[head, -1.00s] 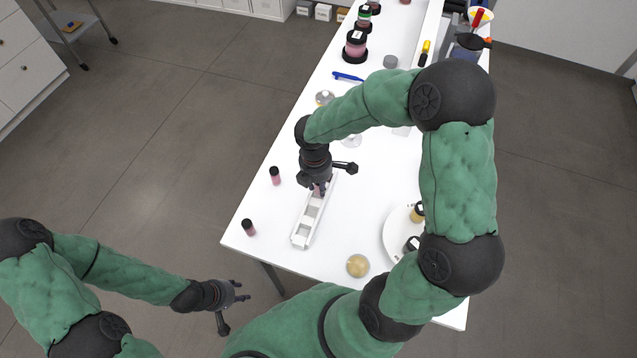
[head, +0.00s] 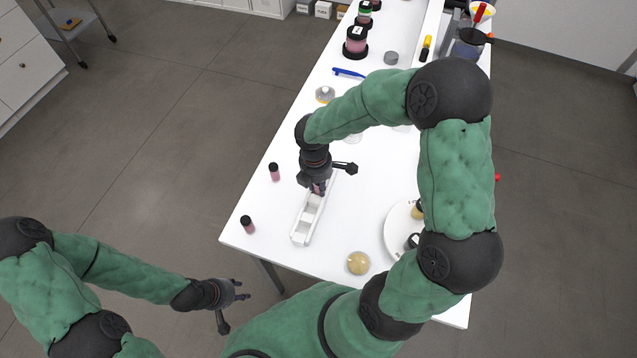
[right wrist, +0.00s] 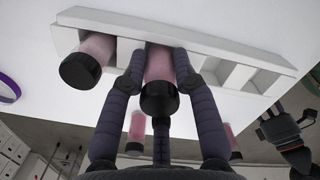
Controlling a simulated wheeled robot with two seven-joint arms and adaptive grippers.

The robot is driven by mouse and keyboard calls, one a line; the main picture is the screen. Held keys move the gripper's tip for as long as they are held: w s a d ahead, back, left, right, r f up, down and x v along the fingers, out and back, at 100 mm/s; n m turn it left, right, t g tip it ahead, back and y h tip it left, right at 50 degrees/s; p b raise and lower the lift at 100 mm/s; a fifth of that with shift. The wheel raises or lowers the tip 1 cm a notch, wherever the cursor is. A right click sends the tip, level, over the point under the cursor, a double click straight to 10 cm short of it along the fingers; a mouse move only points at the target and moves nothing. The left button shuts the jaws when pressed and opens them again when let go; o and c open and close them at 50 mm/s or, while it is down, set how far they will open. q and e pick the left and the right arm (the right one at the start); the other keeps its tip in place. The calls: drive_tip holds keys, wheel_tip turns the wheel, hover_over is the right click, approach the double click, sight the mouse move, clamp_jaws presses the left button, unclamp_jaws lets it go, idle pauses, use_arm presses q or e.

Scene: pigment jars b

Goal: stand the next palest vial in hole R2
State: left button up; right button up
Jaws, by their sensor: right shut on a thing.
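The white rack (head: 300,236) lies lengthwise on the table, with empty openings at its near end. My right gripper (head: 319,188) is over its far part. In the right wrist view, the right gripper (right wrist: 158,75) is shut on a pink vial with a black cap (right wrist: 158,98). The vial's lower end is at a rack opening; how deep it sits cannot be told. Another pink vial (right wrist: 97,48) stands in the opening beside it. Two pink vials, the farther (head: 274,173) and the nearer (head: 248,225), stand on the table left of the rack. My left gripper (head: 240,291) is open and empty, off the table.
A round yellowish object (head: 358,263) stands near the front edge. A white plate (head: 394,236) with small jars is at the right, partly hidden by my right arm. Larger pigment jars (head: 355,43) and a blue item (head: 348,72) are farther back. The table's left edge is close to the loose vials.

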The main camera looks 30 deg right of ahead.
drive_tip(key=o, duration=1.1)
drive_tip(key=r, duration=1.2)
drive_tip(key=shift+w+a, duration=0.2)
drive_tip(key=shift+a, duration=0.15)
drive_tip(key=shift+f, duration=0.1)
